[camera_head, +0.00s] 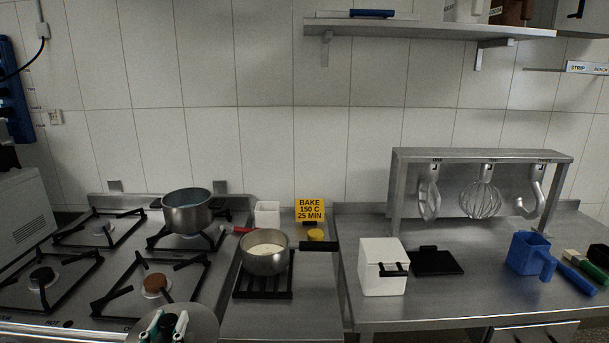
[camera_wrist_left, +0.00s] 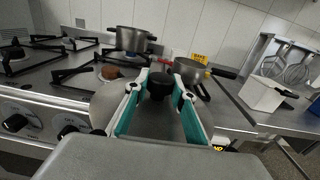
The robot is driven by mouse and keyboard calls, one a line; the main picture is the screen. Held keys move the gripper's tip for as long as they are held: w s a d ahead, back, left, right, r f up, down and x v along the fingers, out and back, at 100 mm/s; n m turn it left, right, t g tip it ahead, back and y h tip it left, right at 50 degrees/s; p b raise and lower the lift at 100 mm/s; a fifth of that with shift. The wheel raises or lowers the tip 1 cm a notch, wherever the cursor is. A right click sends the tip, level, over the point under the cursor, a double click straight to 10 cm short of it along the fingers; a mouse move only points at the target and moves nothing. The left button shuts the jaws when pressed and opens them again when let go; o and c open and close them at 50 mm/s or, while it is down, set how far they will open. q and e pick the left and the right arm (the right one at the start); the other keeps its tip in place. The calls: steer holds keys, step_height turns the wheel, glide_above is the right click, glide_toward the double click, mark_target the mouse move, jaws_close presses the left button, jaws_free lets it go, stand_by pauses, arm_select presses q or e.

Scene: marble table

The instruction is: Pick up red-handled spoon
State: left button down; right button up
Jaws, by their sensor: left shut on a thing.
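A short red handle (camera_head: 242,230) shows behind and left of the saucepan, beside a white container. A small red spot, likely the same handle, shows in the left wrist view (camera_wrist_left: 168,60). The rest of the spoon is hidden or too small to tell. My left gripper (camera_head: 164,325) is at the bottom of the head view, well in front of the red handle. Its teal fingers are shut on the black knob (camera_wrist_left: 159,84) of a round grey lid (camera_head: 200,326), held near the stove's front edge. My right gripper is not in view.
A steel pot (camera_head: 187,216) stands on a back burner. The saucepan (camera_head: 265,264), with pale contents, stands on a black rack (camera_head: 263,294), its black handle pointing right. A white container (camera_head: 267,212) and yellow sign (camera_head: 310,210) stand behind. A white box (camera_head: 378,280) and blue jug (camera_head: 525,255) stand right.

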arm_select(q)
steer(key=shift+h, duration=0.3)
steer(key=s+f, duration=0.1)
steer(key=s+d+f, duration=0.1)
steer(key=s, duration=0.1)
steer(key=s+f, duration=0.1)
steer(key=shift+s+d, duration=0.25)
steer(key=shift+s, duration=0.1)
steer(key=shift+r, duration=0.1)
